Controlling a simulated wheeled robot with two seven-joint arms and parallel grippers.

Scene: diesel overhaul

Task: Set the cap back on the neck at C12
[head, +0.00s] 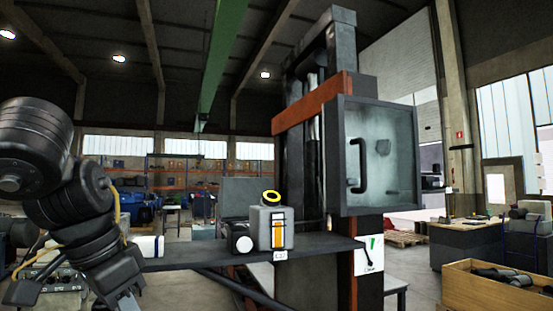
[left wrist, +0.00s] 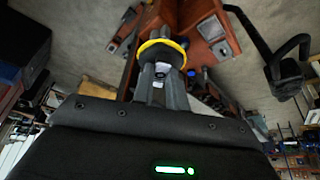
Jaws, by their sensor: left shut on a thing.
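A grey reservoir (head: 272,230) with a yellow-framed sight strip stands on a dark shelf, above a small label that seems to read C12 (head: 280,254). A yellow ring with a dark middle (head: 270,196) is on its top, at the neck. My left gripper (head: 130,301) is low at the left, apart from the reservoir; its fingertips are cut off or hidden in the head view. In the left wrist view, my left gripper (left wrist: 163,80) is shut on a dark cap with a yellow rim (left wrist: 163,47). My right gripper is not in view.
The dark shelf (head: 200,262) runs from near my left arm to the press column. A round black-and-white part (head: 241,241) sits beside the reservoir. A glazed guard door (head: 382,155) is to the right. A wooden crate (head: 500,286) is at lower right.

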